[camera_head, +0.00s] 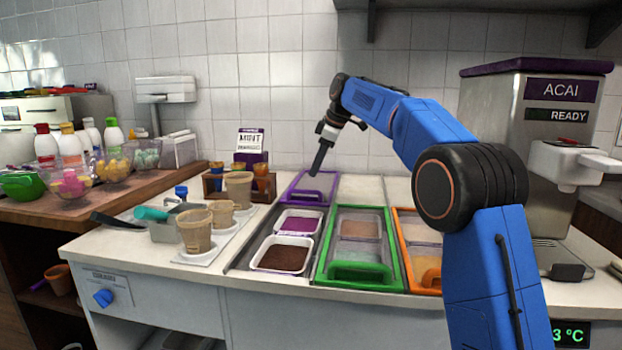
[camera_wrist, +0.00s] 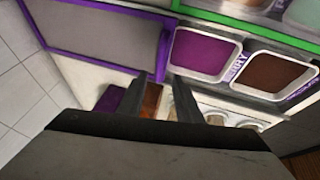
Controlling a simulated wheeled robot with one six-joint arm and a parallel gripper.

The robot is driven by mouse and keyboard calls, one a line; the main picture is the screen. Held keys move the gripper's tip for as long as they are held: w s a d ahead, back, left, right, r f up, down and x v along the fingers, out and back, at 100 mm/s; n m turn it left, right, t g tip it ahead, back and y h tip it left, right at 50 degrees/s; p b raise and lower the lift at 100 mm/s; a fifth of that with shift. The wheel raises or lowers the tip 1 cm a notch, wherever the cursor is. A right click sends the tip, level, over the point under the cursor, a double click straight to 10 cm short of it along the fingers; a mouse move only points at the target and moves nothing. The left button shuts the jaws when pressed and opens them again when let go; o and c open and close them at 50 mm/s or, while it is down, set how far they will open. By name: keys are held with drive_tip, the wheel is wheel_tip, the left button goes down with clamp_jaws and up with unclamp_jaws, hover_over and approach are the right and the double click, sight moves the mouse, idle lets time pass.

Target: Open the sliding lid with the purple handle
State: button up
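The purple-framed sliding lid (camera_head: 331,187) lies at the back of the left topping well, with its purple handle (camera_head: 304,197) at its front edge. In front of it, the purple tub (camera_head: 299,222) and the brown tub (camera_head: 283,258) are uncovered. In the wrist view the lid's grey panel (camera_wrist: 100,32) fills the upper left, with the purple handle (camera_wrist: 163,55) along its end near the tubs. My gripper (camera_head: 315,174) points down over the lid, and its tips look close to it. The two fingers (camera_wrist: 161,96) are apart with nothing between them; whether they touch the lid I cannot tell.
A green-framed lid (camera_head: 322,282) and an orange-framed lid (camera_head: 408,285) stand to the right. Paper cups (camera_head: 194,232) and a wooden rack with jars (camera_head: 213,185) stand left. The acai machine (camera_head: 500,120) is at the right. A tiled wall rises close behind.

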drive_tip(key=v, duration=0.9)
